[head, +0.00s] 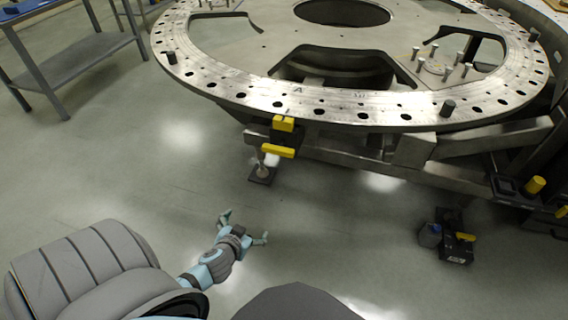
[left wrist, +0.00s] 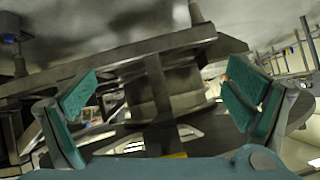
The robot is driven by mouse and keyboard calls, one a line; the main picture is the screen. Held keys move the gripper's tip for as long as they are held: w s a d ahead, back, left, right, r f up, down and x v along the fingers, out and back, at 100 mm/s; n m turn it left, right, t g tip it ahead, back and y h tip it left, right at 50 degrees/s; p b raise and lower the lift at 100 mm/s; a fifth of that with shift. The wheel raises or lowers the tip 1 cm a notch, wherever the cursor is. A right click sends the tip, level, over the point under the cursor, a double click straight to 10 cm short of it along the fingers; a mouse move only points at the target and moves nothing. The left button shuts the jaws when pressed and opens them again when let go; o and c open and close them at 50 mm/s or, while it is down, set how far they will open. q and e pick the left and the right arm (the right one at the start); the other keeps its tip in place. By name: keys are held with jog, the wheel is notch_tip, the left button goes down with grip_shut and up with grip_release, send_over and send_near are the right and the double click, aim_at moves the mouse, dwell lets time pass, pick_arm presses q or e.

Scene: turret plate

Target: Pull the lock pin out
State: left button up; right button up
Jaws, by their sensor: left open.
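A lock assembly with a yellow block (head: 283,124) and a yellow bar handle (head: 278,151) sits at the front rim of the big round turret plate (head: 340,104). The handle looks like the lock pin's grip; the pin's shaft is not clearly visible. My left gripper (head: 244,227) is open and empty, below and left of the handle in the head view and apart from it. In the left wrist view its two teal finger pads (left wrist: 165,105) stand wide apart, with the dark frame under the plate beyond them. My right gripper is not in view.
A steel support frame (head: 410,150) carries the plate. A black box with a yellow part (head: 457,248) is on the floor at right. A yellow knob (head: 535,185) is near the right edge. A grey table (head: 75,55) stands far left. The floor around my left gripper is clear.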

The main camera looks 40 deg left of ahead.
pick_arm(q)
jog(key=w+r+n+t+b, duration=0.1)
jog(key=w+r+t+b, duration=0.3)
jog(key=r, duration=0.1)
jog(key=n+t+y+b, duration=0.1)
jog(key=t+b, duration=0.2)
send_near(277, 151)
jog(key=s+f, duration=0.2)
jog(key=s, duration=0.2)
jog(key=x, duration=0.4)
jog(key=r+x, duration=0.1)
jog(key=x, duration=0.4)
jog(key=d+r+x, duration=0.1)
jog(key=x, duration=0.4)
jog(key=shift+w+d+r, duration=0.1)
jog(key=shift+w, duration=0.5)
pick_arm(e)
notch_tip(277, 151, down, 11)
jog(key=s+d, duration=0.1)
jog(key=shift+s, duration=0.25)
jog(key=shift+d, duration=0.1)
